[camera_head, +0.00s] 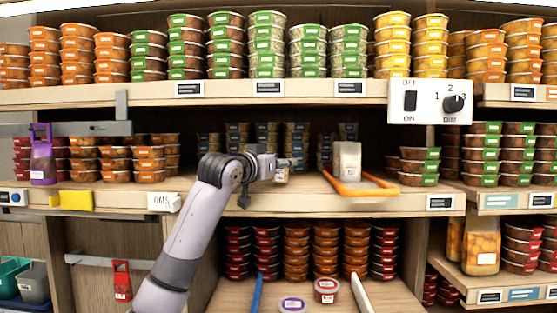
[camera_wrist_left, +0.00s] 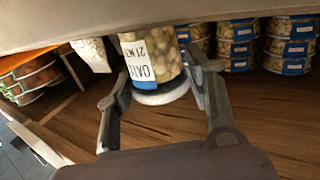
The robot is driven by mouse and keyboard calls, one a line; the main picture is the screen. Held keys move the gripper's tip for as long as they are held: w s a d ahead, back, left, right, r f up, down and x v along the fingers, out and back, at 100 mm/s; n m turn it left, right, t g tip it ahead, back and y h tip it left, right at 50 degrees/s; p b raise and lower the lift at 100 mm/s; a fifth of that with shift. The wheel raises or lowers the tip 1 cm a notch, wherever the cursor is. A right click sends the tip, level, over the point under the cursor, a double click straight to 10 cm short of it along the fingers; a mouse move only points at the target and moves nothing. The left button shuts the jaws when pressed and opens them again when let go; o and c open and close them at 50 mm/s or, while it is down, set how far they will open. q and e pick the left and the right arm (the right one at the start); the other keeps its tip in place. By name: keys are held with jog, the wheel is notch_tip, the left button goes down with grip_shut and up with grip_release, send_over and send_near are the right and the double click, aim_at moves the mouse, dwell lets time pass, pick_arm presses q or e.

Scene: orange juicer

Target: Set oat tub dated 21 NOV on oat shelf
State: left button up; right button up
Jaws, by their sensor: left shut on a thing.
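My left gripper (camera_head: 272,168) is in front of the middle shelf (camera_head: 240,200) and shut on a small tub (camera_head: 282,174). In the left wrist view the tub (camera_wrist_left: 152,58) sits between the two fingers (camera_wrist_left: 157,72). A sign reading "OATS" (camera_head: 164,202) is on the middle shelf's front edge, left of my arm. My right gripper is not in view.
An orange guide (camera_head: 362,190) on the middle shelf surrounds a pale container (camera_head: 347,160). Stacked blue-labelled tubs (camera_head: 297,140) stand behind my gripper, and orange tubs (camera_head: 149,158) stand to its left. A switch panel (camera_head: 430,102) hangs on the upper shelf's edge.

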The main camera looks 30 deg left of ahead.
pick_arm(q)
jog(key=shift+f, duration=0.4)
jog(key=shift+s, duration=0.1)
jog(key=o, duration=1.2)
jog(key=shift+f, duration=0.15)
jog(key=shift+c, duration=0.2)
jog(key=shift+s, duration=0.1)
jog(key=s+b, duration=0.6)
jog(key=s, duration=0.5)
jog(key=shift+s+d, duration=0.35)
jog(key=shift+d, duration=0.1)
